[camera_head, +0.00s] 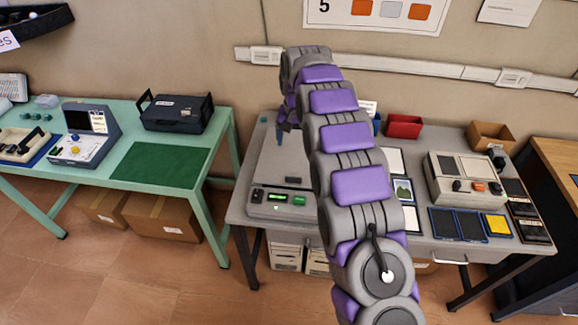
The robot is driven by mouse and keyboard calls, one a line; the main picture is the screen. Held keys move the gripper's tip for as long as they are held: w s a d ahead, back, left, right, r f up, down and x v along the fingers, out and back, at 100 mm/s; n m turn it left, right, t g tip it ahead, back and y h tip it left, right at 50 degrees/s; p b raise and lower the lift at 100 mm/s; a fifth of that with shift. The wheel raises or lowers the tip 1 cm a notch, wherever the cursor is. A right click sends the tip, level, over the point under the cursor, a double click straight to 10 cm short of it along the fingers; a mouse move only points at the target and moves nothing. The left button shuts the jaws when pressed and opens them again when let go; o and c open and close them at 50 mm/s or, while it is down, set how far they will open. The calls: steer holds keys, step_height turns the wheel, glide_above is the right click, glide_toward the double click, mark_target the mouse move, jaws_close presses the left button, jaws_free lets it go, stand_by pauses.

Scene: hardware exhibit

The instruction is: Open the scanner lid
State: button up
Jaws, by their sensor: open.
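The scanner (262,207) is a grey flatbed device on the grey table, left of my purple and grey arm. Its front panel has a green lit display and a green button. Its flat grey lid (272,162) appears to lie down over the bed, with a small dark tab at its front edge. My arm hides the scanner's right side. My gripper (281,128) is open and small in view, over the rear part of the lid, pointing down. I cannot tell whether it touches the lid. It holds nothing that I can see.
Right of my arm, the grey table (415,250) holds framed cards, a beige device (465,180), dark and yellow pads, and a red bin (404,126). A green table (110,185) with other devices stands left. A gap of floor separates the tables.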

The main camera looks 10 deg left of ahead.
steer(key=b, duration=0.3)
glide_toward(293, 178)
step_height(293, 178, down, 9)
steer(key=shift+w+r, duration=0.1)
steer(key=shift+w, duration=0.05)
steer(key=c, duration=1.5)
